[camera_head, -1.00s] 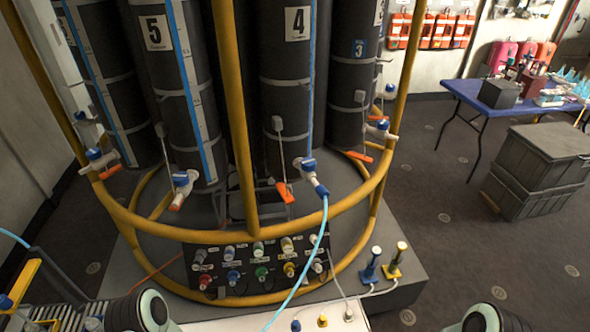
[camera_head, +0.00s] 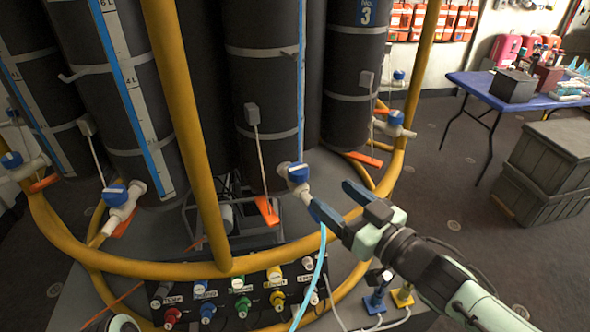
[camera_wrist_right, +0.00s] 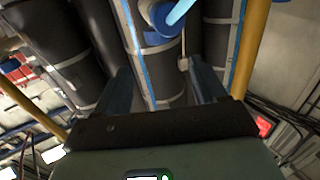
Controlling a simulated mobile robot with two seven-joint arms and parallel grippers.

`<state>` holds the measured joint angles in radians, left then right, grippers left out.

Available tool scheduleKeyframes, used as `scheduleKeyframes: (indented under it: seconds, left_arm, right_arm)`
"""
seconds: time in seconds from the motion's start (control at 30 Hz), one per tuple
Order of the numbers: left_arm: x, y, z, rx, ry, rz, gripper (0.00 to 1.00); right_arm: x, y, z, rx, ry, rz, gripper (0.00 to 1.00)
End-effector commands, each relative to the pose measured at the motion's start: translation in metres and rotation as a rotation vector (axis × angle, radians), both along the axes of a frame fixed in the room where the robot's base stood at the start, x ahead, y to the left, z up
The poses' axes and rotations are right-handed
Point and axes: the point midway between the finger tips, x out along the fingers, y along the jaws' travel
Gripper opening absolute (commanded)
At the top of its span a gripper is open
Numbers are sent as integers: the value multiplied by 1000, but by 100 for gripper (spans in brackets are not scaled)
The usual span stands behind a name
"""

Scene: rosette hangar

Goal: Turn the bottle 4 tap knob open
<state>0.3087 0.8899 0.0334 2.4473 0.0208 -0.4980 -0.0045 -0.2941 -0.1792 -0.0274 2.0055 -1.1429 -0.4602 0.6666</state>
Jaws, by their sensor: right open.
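Bottle 4 (camera_head: 262,90) is the dark cylinder in the middle of the head view; its number is out of frame. Its white tap has a blue knob (camera_head: 297,172) and a light-blue hose (camera_head: 312,275) leading down. My right gripper (camera_head: 332,198) is open and empty, just right of and slightly below the tap, its fingers pointing toward it. No contact shows. In the right wrist view, the blue knob (camera_wrist_right: 158,20) and hose (camera_wrist_right: 185,10) appear beyond the open fingers, near the top edge.
A yellow rail (camera_head: 190,268) curves in front of the bottles, with an upright post left of bottle 4. An orange tag (camera_head: 267,210) hangs left of the tap. A panel of coloured knobs (camera_head: 240,300) lies below. A blue table (camera_head: 485,90) and grey crates (camera_head: 550,170) stand right.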

Motion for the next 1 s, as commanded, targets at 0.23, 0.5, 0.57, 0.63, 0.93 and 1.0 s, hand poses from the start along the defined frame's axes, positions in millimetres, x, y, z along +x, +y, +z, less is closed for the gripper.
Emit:
scheduleKeyframes:
  seconds: [0.23, 0.5, 0.57, 0.63, 0.93, 1.0]
  left_arm:
    - [17, 8, -15, 21, -43, 19, 43]
    - [27, 13, -20, 34, -70, 29, 43]
    - [27, 13, -20, 35, -71, 30, 43]
    - [27, 13, -21, 35, -72, 30, 43]
    - [28, 13, -21, 36, -73, 30, 43]
    - [28, 13, -21, 36, -73, 30, 43]
  right_arm:
    - [42, 33, -4, -1, 3, 3, 71]
    - [80, 62, -2, -1, 3, 1, 71]
    - [86, 66, -2, 0, 4, 1, 71]
    - [90, 69, -2, 0, 4, 0, 71]
    - [95, 73, -1, -1, 3, -1, 71]
    - [94, 72, -1, -1, 3, -1, 71]
